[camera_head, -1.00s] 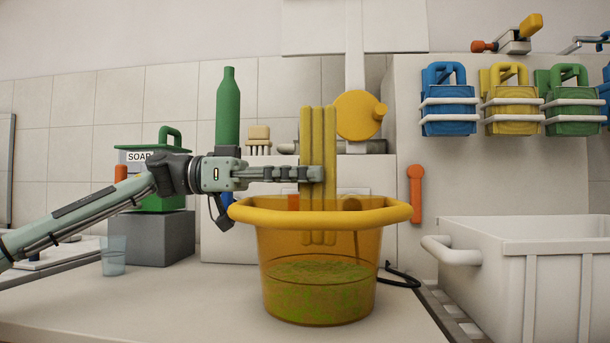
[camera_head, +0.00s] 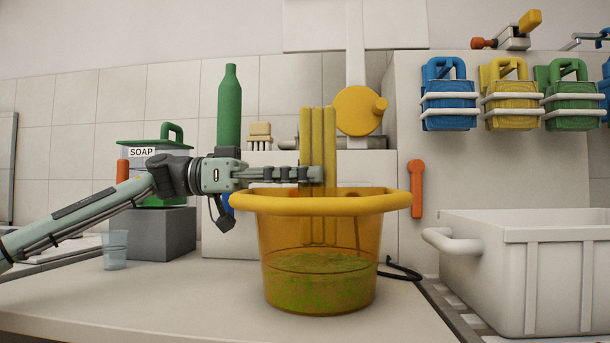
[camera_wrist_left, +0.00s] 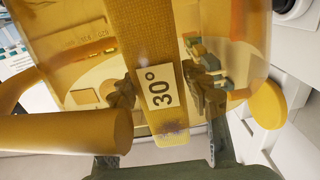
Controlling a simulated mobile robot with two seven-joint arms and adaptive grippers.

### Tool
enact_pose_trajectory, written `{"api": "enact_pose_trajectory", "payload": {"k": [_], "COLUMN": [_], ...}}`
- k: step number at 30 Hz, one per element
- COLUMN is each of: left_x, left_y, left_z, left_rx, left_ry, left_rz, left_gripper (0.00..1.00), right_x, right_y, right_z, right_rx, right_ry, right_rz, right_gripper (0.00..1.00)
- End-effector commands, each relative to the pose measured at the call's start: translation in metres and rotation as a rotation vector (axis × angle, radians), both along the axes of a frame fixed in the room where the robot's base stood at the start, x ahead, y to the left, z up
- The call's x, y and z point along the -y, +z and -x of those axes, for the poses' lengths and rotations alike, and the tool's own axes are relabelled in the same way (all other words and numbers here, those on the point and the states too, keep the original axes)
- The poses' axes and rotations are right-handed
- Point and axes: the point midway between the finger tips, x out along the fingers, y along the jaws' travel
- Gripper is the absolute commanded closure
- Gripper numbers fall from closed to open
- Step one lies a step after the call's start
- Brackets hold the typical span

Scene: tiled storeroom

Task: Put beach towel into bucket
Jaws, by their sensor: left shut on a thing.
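The beach towel (camera_head: 318,130) is a tall, folded yellow strip, upright at the bucket's mouth in the head view. My left gripper (camera_head: 316,174) is shut on it just above the rim. The bucket (camera_head: 275,204) is translucent orange with a thick yellow rim and stands on the counter. Greenish content (camera_head: 318,287) fills its lower part. The towel's lower end shows through the bucket wall, inside, above the bottom. In the left wrist view the towel (camera_wrist_left: 150,40), with a "30°" label, lies between my fingers (camera_wrist_left: 163,92), and the bucket's rim (camera_wrist_left: 75,130) shows at left. My right gripper is not in view.
A white crate (camera_head: 490,270) stands right of the bucket. At left are a clear cup (camera_head: 115,250), a grey block (camera_head: 165,236) with a green soap container (camera_head: 150,155), and a green bottle (camera_head: 228,110). The counter's front left is clear.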

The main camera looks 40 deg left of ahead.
Motion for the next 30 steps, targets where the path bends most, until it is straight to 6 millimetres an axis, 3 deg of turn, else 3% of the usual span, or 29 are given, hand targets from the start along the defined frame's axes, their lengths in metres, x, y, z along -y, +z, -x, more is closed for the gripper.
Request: {"api": "enact_pose_trajectory", "payload": {"k": [1, 6, 20, 30], "left_x": [0.003, 0.004, 0.001, -0.019], "left_y": [-0.011, -0.012, -0.013, -0.007], "left_z": [-0.001, -0.001, 0.001, 0.013], "left_rx": [-0.016, -0.018, -0.018, -0.007], "left_ry": [-0.01, -0.012, -0.013, -0.007], "left_rz": [-0.008, -0.009, -0.011, -0.008], "left_gripper": [0.5, 0.29, 0.28, 0.28], "right_x": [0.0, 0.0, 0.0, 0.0], "right_y": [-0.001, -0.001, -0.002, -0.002], "right_z": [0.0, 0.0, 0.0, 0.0], "right_rx": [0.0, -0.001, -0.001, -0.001], "right_ry": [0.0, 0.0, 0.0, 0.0], "right_rz": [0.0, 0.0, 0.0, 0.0], "right_gripper": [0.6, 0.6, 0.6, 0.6]}}
